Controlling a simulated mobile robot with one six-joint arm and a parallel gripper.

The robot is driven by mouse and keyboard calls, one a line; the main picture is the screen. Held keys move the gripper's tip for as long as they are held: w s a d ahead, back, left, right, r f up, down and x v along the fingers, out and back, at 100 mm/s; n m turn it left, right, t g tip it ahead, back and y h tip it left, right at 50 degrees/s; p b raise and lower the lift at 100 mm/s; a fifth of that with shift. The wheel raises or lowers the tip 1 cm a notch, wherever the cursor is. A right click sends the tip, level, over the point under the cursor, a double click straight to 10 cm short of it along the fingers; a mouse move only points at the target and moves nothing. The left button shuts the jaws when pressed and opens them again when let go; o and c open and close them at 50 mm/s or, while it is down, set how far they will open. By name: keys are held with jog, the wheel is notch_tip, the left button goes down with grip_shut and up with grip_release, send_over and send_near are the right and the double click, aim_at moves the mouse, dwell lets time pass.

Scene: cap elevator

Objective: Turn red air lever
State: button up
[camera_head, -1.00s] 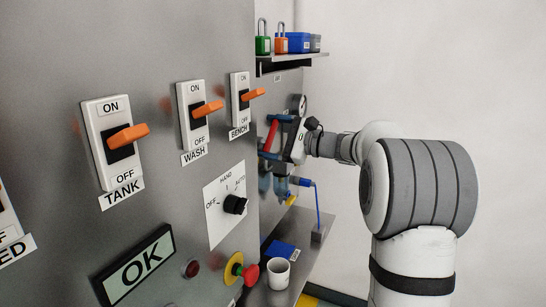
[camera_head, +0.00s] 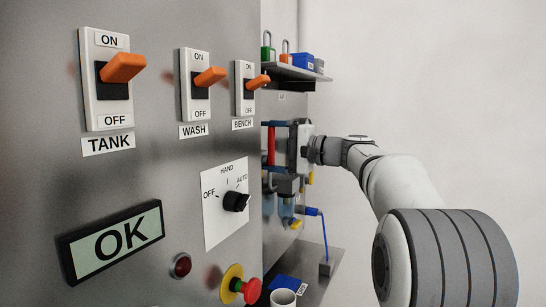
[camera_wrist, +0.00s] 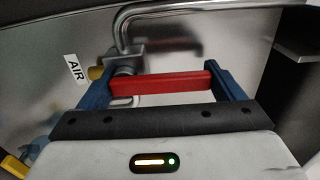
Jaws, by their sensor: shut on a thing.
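The red air lever (camera_wrist: 170,85) lies as a red bar between the two blue fingers of my gripper (camera_wrist: 158,80) in the wrist view, with its ends against them. A metal valve body with a brass fitting (camera_wrist: 97,72) is just behind its left end, beside an AIR label (camera_wrist: 75,68). In the head view the red lever (camera_head: 271,146) looks about upright, and my gripper (camera_head: 272,147) reaches it from the right. My gripper is shut on the lever. The gripper body and fingers hide part of the valve in the head view.
A panel with orange switches (camera_head: 123,69), a selector knob (camera_head: 236,201) and a red button (camera_head: 252,290) stands at left. A shelf (camera_head: 296,72) with padlocks is above my gripper. A bench (camera_head: 318,275) with a white cup (camera_head: 283,298) is below. A bent metal pipe (camera_wrist: 125,35) runs close by.

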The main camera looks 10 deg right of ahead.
jog(key=shift+a+f, duration=0.1)
jog(key=shift+f, duration=0.15)
dwell(0.3)
jog(key=o, duration=1)
jog(key=shift+s, duration=0.1)
jog(key=shift+o, duration=0.8)
jog(key=shift+r, duration=0.15)
jog(key=v, duration=0.8)
